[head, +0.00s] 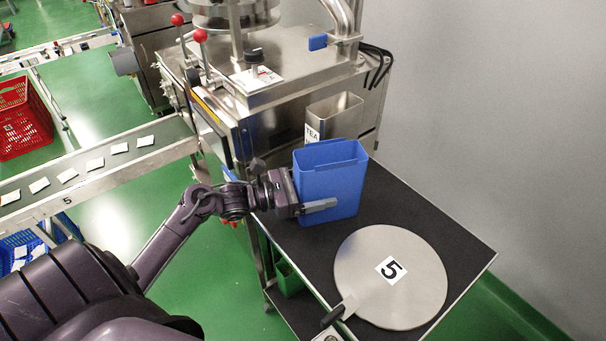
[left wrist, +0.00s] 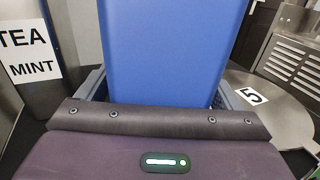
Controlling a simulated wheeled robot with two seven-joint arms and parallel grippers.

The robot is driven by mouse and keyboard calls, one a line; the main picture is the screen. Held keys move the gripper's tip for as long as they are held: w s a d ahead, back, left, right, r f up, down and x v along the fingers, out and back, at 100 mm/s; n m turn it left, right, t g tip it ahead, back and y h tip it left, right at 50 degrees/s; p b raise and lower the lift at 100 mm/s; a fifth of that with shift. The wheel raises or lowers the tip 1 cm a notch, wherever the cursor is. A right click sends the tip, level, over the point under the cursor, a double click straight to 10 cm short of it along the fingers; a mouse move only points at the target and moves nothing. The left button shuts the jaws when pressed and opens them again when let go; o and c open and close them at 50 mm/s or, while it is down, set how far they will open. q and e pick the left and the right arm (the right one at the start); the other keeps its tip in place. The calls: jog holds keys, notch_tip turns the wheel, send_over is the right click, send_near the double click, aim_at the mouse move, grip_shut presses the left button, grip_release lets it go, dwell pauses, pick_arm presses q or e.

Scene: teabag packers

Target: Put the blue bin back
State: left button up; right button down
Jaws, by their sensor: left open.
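The blue bin (head: 332,180) stands upright on the black-topped side table (head: 420,203), beside the packing machine. It fills the middle of the left wrist view (left wrist: 165,50). My left gripper (head: 316,205) is open and low around the bin. One finger lies across the bin's near side in the head view; the other is hidden behind it. In the left wrist view the fingers flank the bin on both sides, and I cannot tell whether they touch it. My right gripper is not in view.
A round metal lid marked 5 (head: 370,295) lies on the table in front of the bin. A metal tea container (head: 345,108), labelled TEA MINT, stands behind the bin. The packing machine (head: 290,85) is to the back left; a grey wall is at right.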

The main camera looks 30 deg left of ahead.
pick_arm(q)
jog(key=b+v, duration=0.3)
jog(key=v, duration=0.9)
jog(key=shift+r, duration=0.1)
